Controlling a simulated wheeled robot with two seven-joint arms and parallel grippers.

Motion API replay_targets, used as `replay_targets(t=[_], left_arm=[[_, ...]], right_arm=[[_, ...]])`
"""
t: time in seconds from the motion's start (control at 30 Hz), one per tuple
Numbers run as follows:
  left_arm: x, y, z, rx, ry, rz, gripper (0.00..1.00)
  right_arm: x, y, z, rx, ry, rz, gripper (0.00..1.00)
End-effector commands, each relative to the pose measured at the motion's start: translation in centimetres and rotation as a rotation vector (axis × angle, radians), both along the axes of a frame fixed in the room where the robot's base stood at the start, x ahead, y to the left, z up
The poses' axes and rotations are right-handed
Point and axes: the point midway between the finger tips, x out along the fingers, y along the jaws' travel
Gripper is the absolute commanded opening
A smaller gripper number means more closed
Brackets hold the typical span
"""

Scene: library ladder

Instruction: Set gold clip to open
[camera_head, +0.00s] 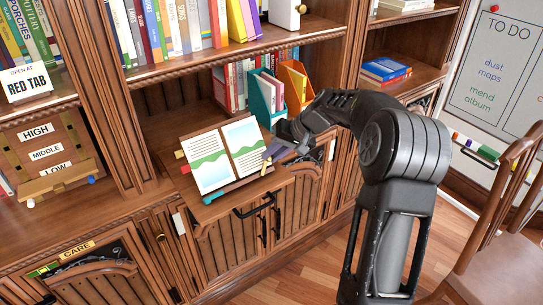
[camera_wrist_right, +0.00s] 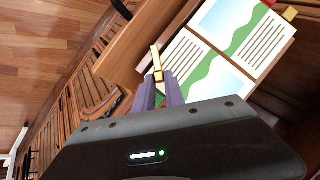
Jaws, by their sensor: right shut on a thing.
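The gold clip (camera_head: 266,168) is a small gold strip at the right page edge of an open book (camera_head: 212,171). In the right wrist view the gold clip (camera_wrist_right: 156,60) sits at my fingertips. My right gripper (camera_head: 268,158) reaches in from the right and is shut on the clip; its purple-grey fingers (camera_wrist_right: 160,88) close around the clip's near end. The book lies open on a pull-out wooden shelf, showing text and green-and-blue pictures. The clip is partly hidden by the fingers, so whether it stands open cannot be told. My left gripper is not in view.
Teal (camera_head: 266,94) and orange (camera_head: 296,85) holders stand behind the book. A card (camera_head: 27,83) reads "open at red tab". A High-Middle-Low panel (camera_head: 47,150) is at left. A chair (camera_head: 500,220) stands at right, with floor (camera_head: 300,265) below.

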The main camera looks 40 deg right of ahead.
Motion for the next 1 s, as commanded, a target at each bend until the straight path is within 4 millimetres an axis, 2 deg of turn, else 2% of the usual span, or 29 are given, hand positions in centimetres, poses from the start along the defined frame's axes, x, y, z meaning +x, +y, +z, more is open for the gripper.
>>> replay_targets(t=[0.7,1.0], left_arm=[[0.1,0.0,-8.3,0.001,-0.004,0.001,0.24],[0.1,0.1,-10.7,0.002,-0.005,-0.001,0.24]], right_arm=[[-1.8,-2.0,-3.1,0.484,-0.011,-0.34,0.0],[-2.5,-2.2,-3.8,0.659,-0.014,-0.462,0.0]])
